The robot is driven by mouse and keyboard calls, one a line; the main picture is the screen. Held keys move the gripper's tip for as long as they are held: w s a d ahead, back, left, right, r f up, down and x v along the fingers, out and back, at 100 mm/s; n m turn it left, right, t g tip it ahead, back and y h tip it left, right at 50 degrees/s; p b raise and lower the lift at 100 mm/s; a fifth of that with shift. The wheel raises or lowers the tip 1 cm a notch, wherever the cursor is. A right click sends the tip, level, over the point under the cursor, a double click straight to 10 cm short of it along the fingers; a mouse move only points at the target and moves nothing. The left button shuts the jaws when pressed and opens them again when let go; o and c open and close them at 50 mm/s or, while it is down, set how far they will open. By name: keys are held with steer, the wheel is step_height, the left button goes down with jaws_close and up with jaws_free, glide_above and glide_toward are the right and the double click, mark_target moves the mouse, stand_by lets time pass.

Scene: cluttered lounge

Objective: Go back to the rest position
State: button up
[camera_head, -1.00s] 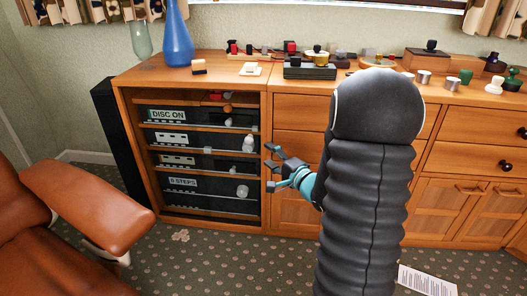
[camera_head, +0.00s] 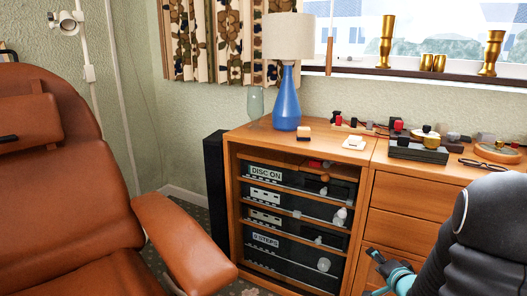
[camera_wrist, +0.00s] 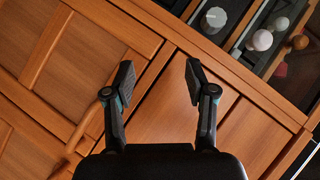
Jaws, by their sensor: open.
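My gripper (camera_head: 378,271) is at the bottom right of the head view, in front of the wooden cabinet's drawers, with part of it cut off by the lower edge. In the wrist view my gripper (camera_wrist: 158,82) shows two dark finger pads held wide apart with nothing between them. Behind the pads lies the wooden cabinet front (camera_wrist: 150,115), seen tilted. The gap between the pads and the wood cannot be judged exactly.
The cabinet's open shelves (camera_head: 292,217) hold dark devices with pale knobs. A blue lamp (camera_head: 286,100) and small objects stand on top. A brown leather armchair (camera_head: 75,200) fills the left. A black speaker (camera_head: 215,185) stands beside the cabinet.

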steer(key=s+d+f+n+g+h, duration=0.2)
steer(key=s+d+f+g+h, duration=0.15)
steer(key=s, duration=0.25)
steer(key=s+a+r+n+g+p, duration=0.1)
steer(key=s+a+r+n+g, duration=0.25)
steer(key=s+g, duration=0.4)
steer(key=s+a+r+n+t+y+p, duration=0.1)
steer(key=s+a+r+n+p, duration=0.1)
steer(key=s+a+r, duration=0.6)
steer(key=s+a+r+n+t+y+p, duration=0.1)
steer(key=s+a+r+n, duration=0.3)
steer(key=s+a+r, duration=0.4)
step_height(320, 180, up, 4)
steer(key=a+t+p, duration=0.1)
steer(key=a, duration=0.1)
steer(key=shift+a+r+y, duration=0.25)
steer(key=shift+a+y, duration=0.1)
steer(key=shift+a, duration=0.05)
